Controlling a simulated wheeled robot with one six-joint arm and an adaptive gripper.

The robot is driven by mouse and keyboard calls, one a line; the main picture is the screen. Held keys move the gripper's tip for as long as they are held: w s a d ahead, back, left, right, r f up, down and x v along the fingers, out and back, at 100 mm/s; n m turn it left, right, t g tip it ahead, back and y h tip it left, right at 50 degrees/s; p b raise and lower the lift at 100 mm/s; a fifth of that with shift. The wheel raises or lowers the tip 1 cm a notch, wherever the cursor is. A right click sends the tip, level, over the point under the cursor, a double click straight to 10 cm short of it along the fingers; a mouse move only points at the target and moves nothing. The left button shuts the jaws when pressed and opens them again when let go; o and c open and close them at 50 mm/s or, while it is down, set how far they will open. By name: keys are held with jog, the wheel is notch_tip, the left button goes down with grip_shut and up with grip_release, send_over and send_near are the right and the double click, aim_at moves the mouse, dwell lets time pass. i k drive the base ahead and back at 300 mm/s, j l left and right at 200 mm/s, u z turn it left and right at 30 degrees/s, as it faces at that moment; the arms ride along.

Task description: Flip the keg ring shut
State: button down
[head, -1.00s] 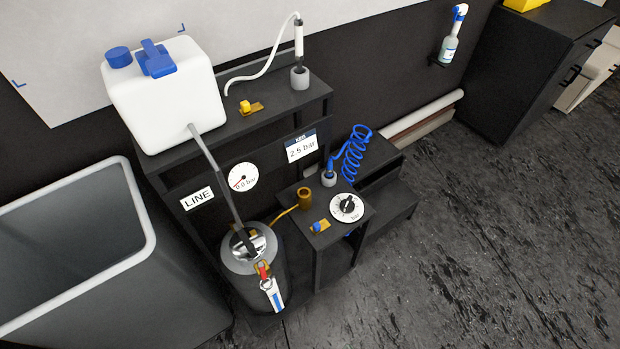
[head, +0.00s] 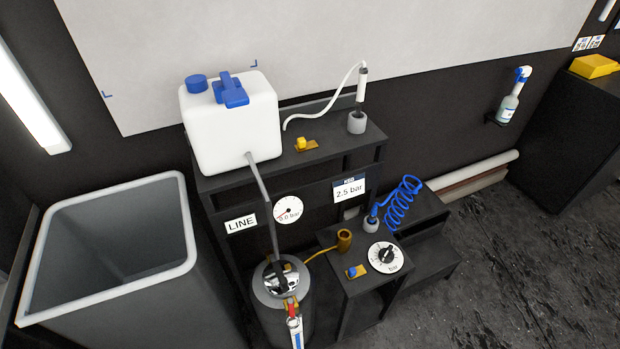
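The keg (head: 272,322) is a dark grey cylinder at the bottom middle of the head view, with its lower part cut off by the frame edge. Its top (head: 281,275) has a shiny metal lid with a black fitting, where a grey tube comes down from the white tank. At the keg's front rim is a small red part (head: 291,308) on a brass-coloured fitting, with a white and blue tag (head: 295,333) hanging below it. The ring there is too small to tell whether it is flipped open or shut. My gripper is not in view.
A large open grey bin (head: 110,270) stands left of the keg. A dark bench (head: 225,185) behind carries the white tank (head: 230,125). A low stand (head: 350,297) with a dial (head: 385,256) and brass cup (head: 344,240) is right of the keg. Floor is free at right.

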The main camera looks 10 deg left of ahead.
aim_at(289, 301)
jog(key=u, duration=0.75)
